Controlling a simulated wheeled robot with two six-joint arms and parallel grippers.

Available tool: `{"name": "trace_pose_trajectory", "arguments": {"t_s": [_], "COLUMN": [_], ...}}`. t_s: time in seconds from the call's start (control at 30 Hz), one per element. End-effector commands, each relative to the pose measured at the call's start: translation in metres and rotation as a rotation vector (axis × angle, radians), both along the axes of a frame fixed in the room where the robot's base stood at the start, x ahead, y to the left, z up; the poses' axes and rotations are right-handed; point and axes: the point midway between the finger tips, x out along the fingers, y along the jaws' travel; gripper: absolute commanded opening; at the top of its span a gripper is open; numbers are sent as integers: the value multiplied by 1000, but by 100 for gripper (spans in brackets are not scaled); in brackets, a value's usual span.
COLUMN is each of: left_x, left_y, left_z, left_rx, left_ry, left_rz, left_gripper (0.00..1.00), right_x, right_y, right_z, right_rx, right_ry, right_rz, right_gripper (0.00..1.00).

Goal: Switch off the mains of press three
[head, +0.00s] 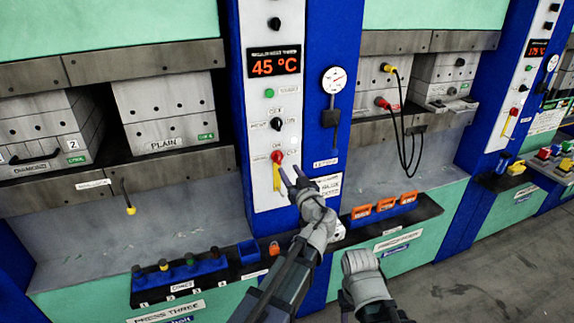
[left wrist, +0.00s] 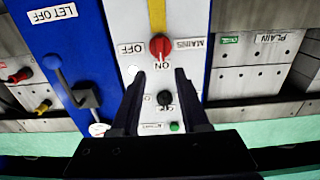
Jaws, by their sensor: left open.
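The press three panel (head: 268,195) carries a red mains knob (head: 277,157) above a yellow strip (head: 277,178). In the left wrist view the panel appears upside down. The red knob (left wrist: 160,46) there has ON below it, OFF to its left and MAINS to its right. A small pale mark on the knob seems to face ON. My left gripper (head: 291,175) is open and empty, just in front of the panel, near the knob but apart from it. In the wrist view its fingertips (left wrist: 160,74) point at the knob from below. No right gripper fingers show.
A black selector knob (head: 277,124), green lamp (head: 269,93) and 45 °C display (head: 274,62) sit above. A let-off lever (head: 331,115) and gauge (head: 333,79) are beside the panel. A shelf with orange holders (head: 386,204) is at right.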

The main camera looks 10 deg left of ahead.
Motion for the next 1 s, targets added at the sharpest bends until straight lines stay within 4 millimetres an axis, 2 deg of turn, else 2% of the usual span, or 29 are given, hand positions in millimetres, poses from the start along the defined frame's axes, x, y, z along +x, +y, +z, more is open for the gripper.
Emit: {"name": "trace_pose_trajectory", "arguments": {"t_s": [0.5,0.7,0.97,1.0], "left_x": [55,64,64,64], "left_y": [37,43,44,44], "left_z": [0,0,0,0], "left_rx": [1,1,0,0], "left_ry": [3,3,4,4], "left_rz": [4,3,2,2], "left_gripper": [45,45,45,43], "right_x": [0,0,0,0], "right_y": [0,0,0,0], "right_z": [0,0,0,0], "right_rx": [0,0,0,0], "right_ry": [0,0,0,0], "right_rz": [0,0,0,0], "right_gripper": [50,50,50,50]}}
